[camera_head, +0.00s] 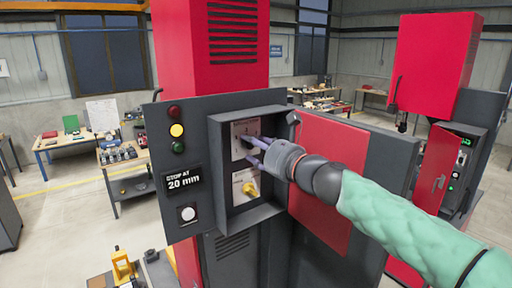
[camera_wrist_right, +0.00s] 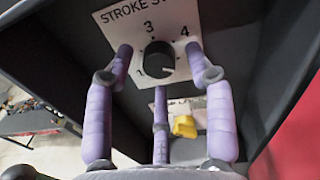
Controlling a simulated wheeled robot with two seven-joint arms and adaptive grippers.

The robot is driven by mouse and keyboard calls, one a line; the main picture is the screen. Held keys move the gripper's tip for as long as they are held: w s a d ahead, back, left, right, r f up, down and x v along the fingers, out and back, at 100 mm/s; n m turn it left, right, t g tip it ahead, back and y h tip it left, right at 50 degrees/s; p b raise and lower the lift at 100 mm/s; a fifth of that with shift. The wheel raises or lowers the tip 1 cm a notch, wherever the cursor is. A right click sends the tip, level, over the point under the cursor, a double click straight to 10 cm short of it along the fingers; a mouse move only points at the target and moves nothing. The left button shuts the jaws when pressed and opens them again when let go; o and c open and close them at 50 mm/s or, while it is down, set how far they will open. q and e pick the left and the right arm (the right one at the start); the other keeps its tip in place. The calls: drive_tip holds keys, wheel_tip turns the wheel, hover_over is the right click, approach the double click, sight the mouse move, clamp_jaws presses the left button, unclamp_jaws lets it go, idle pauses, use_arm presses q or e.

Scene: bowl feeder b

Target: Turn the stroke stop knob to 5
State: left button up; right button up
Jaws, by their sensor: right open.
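The stroke stop knob (camera_wrist_right: 158,59) is round and black on a white plate (camera_wrist_right: 125,27) lettered "STROKE S...", the rest cut off or hidden. The numerals 3 and 4 show above it; a pale mark on the knob points to the lower right. In the head view the plate (camera_head: 245,127) is in the upper part of a recessed grey box. My right gripper (camera_head: 244,149) reaches into the box. Its purple fingers (camera_wrist_right: 160,58) are open, with tips spread around the knob; contact cannot be told. My left gripper is not in view.
A yellow knob (camera_head: 250,189) sits below on a second plate. The box walls (camera_head: 218,170) surround the fingers closely. The open red door (camera_head: 330,180) is behind my right arm. A sign (camera_head: 184,181) reads "STOP AT 20 mm", below several lamps (camera_head: 177,130).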

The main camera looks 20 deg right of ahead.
drive_tip(key=v, duration=1.2)
drive_tip(key=shift+w, duration=0.1)
